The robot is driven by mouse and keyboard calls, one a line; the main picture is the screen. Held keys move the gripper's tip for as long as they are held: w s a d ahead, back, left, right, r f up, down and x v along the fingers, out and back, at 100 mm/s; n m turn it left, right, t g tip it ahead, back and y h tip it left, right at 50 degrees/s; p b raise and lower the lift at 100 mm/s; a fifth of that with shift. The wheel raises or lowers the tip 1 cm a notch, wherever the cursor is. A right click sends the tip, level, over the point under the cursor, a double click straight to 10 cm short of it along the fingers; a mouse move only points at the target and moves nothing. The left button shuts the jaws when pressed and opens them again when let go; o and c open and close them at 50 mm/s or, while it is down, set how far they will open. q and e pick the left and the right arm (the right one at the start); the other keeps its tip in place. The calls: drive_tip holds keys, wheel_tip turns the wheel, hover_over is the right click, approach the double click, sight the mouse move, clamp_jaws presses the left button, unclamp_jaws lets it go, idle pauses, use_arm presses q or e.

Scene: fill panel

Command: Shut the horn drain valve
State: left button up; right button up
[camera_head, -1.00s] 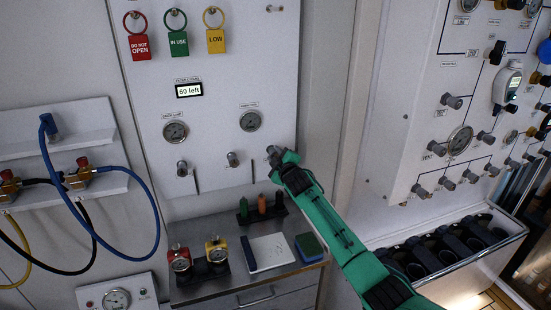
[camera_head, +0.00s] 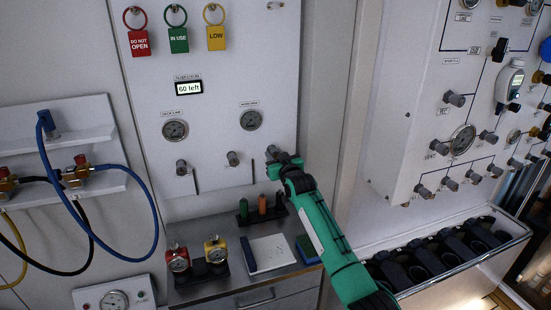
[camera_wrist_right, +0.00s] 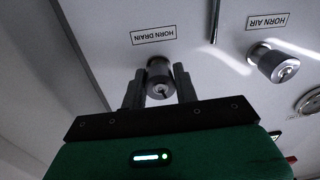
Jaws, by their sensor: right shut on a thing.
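My right gripper (camera_wrist_right: 160,92) is shut on this knob, one dark finger on each side. In the head view my right gripper (camera_head: 275,160) is at the lower right of the filling panel and mostly covers the knob. The knob's exact turn is hard to read. My left gripper is in neither view.
The horn air knob (camera_wrist_right: 279,66) sticks out to the right in the wrist view. A valve panel (camera_head: 425,120) stands at right.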

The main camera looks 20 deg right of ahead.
drive_tip(key=shift+f+m, duration=0.1)
drive_tip(key=shift+m, duration=1.6)
drive_tip(key=o, duration=1)
drive_tip(key=shift+c, duration=0.2)
drive_tip(key=shift+s, duration=0.1)
drive_tip(key=s+d+b, duration=0.1)
drive_tip(key=s+b, duration=0.2)
drive_tip(key=s, duration=1)
drive_tip(key=shift+s+f+b, duration=0.15)
drive_tip(key=shift+s+b, duration=0.15)
